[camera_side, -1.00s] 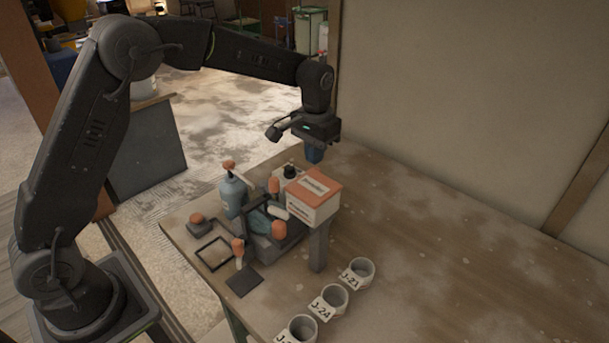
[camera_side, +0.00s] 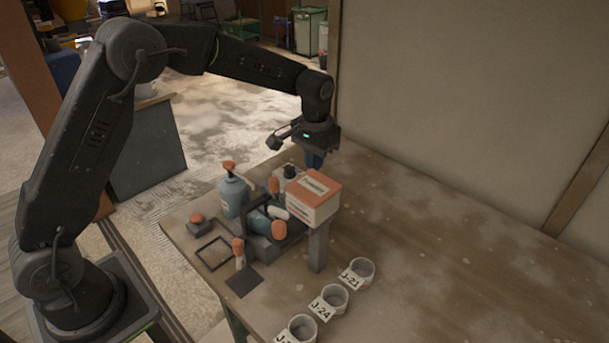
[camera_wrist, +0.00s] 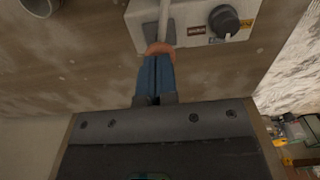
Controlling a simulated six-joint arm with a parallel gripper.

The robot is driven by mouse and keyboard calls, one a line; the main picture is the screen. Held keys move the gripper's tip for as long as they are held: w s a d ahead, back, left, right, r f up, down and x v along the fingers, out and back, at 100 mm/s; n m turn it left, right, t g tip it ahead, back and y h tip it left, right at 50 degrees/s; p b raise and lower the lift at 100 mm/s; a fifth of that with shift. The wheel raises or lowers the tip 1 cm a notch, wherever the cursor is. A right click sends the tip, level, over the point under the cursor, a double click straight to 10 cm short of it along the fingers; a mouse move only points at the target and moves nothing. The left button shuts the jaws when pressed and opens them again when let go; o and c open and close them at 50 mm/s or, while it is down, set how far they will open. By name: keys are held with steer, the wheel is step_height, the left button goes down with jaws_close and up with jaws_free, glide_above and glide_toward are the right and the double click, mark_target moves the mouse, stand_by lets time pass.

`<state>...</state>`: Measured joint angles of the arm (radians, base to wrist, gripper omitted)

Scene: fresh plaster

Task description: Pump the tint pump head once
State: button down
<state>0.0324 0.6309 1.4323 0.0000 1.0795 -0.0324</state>
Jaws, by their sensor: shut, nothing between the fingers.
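In the wrist view an orange rounded head (camera_wrist: 158,48) with a pale, narrow spout-like strip (camera_wrist: 164,14) lies at the tips of my gripper (camera_wrist: 153,68). The blue fingers are together with nothing between them and partly cover the head. I cannot tell whether they touch it. In the side view my gripper (camera_side: 314,162) points down behind the orange-topped box (camera_side: 313,209), which hides what is below the tips. A blue-grey bottle with an orange pump head (camera_side: 230,165) stands to the left. I cannot read which pump is the tint one.
A pale unit with a black knob (camera_wrist: 224,20) is beside the head in the wrist view. A black rack with orange-capped items (camera_side: 279,230) stands before the box. Several labelled cups (camera_side: 334,300) line the front of the table. The table's right side (camera_side: 450,260) is clear.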

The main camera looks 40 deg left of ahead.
steer(key=shift+f, duration=0.9)
steer(key=shift+r, duration=1.85)
steer(key=shift+r, duration=3)
